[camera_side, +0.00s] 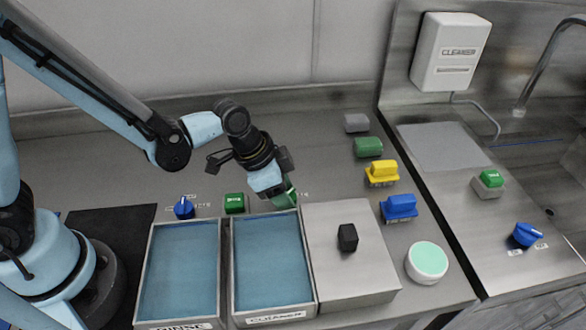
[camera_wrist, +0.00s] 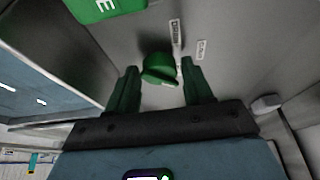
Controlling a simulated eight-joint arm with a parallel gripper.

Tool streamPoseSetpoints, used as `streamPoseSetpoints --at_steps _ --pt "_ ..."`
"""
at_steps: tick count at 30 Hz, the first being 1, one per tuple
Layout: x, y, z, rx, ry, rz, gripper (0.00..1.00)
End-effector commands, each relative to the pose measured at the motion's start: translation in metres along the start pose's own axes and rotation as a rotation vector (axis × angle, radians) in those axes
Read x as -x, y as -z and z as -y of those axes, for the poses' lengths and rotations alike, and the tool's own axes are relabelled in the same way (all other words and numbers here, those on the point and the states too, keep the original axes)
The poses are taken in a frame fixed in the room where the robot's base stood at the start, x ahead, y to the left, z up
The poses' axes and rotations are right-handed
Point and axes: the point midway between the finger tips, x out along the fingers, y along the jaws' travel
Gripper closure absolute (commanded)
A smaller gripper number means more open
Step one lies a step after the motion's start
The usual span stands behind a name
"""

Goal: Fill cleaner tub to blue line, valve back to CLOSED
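The cleaner tub (camera_side: 274,318), with its CLEANER label at the front, holds blue liquid. No blue line can be made out on its wall. The tub's edge also shows at the left of the wrist view (camera_wrist: 50,118). A green valve knob (camera_wrist: 159,70) stands behind the tub, with two small labels beside it, too small to read. My gripper (camera_wrist: 160,78) is open, its green fingers on either side of the knob with narrow gaps; whether they touch it is not clear. In the side view my gripper (camera_side: 289,192) hides the knob.
The rinse tub (camera_side: 180,327) and a blue knob (camera_side: 184,208) are at left. A green block (camera_side: 234,203) sits close behind the tubs. A steel lid with a black handle (camera_side: 347,238), a round green-topped pad (camera_side: 427,262) and coloured brushes (camera_side: 399,207) lie right.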

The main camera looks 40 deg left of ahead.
Motion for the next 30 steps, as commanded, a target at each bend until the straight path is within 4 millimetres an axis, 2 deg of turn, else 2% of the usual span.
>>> streamPoseSetpoints --at_steps 1,8,19,30 --pt "0.0001 0.0 0.0001 0.0 0.0 0.0 0.57" --pt "0.0002 0.0 0.0001 0.0 0.0 0.0 0.91" --pt "0.0002 -0.0001 -0.0008 0.066 0.027 0.001 0.91" --pt "0.0001 0.0005 -0.0028 0.324 0.136 0.0 0.91"
